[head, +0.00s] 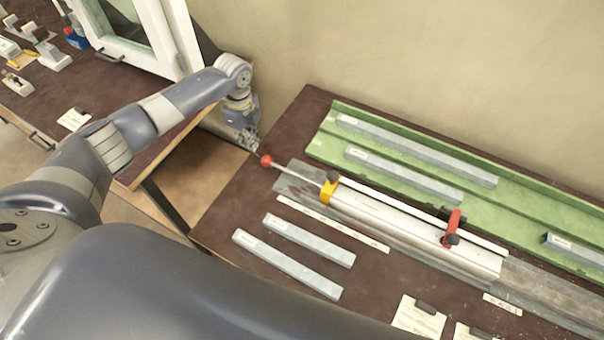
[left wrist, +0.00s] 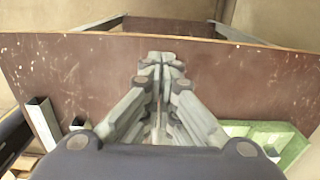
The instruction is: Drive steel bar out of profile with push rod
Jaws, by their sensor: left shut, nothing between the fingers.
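The push rod (head: 300,172) is a thin metal rod with a red ball knob (head: 266,161) at its left end. Its other end meets a yellow collar (head: 329,188) at the left end of the pale profile (head: 410,228). A red clamp (head: 452,228) sits over the profile near its right end. No steel bar shows inside the profile; its inside is hidden. My left gripper (head: 248,140) is shut and empty, just left of and beyond the red knob, apart from it. Its closed fingers (left wrist: 160,60) also show in the left wrist view. My right gripper is not in view.
A green tray (head: 400,140) behind the profile holds several grey bars. Two more grey bars (head: 287,264) lie in front, beside a white strip (head: 330,222). A second bench with a white window frame (head: 180,40) stands left, across a gap. A wall rises behind.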

